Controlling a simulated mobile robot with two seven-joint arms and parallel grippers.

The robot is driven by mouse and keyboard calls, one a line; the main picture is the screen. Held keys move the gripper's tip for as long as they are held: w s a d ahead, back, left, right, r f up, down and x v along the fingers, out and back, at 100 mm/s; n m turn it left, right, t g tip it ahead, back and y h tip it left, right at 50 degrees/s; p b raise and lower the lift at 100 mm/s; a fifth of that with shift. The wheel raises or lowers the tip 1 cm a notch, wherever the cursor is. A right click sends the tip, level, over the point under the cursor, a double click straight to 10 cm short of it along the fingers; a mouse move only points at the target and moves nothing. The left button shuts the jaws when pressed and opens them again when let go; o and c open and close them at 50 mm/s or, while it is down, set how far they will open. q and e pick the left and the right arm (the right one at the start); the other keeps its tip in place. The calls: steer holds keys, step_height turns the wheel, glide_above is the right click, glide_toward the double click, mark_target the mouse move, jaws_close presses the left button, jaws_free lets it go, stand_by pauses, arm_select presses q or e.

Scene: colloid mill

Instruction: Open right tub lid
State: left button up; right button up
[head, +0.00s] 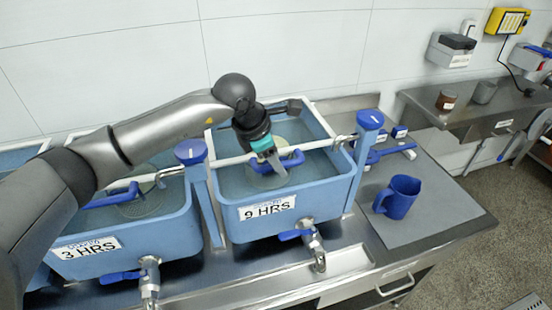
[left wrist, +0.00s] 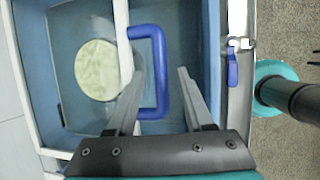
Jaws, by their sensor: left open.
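The right tub (head: 235,215) is a blue water-filled tub labelled 9 HRS. A blue U-shaped handle (head: 293,158) sits at a pale bar (head: 330,143) across its top. I cannot clearly make out the lid panel. My left gripper (head: 277,168) reaches down over the tub at the handle. In the left wrist view its open fingers (left wrist: 160,72) lie on either side of the long side of the blue handle (left wrist: 160,50). I cannot tell whether they touch it. My right gripper is not in view.
A second blue tub (head: 180,230) labelled 3 HRS stands at the left. Blue-capped posts (head: 369,120) flank the right tub, and a tap (head: 316,245) projects from its front. A blue jug (head: 398,197) stands on a grey mat (head: 440,215) at the right.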

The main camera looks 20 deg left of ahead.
arm_select(q)
jaws_close()
stand_by(1.4)
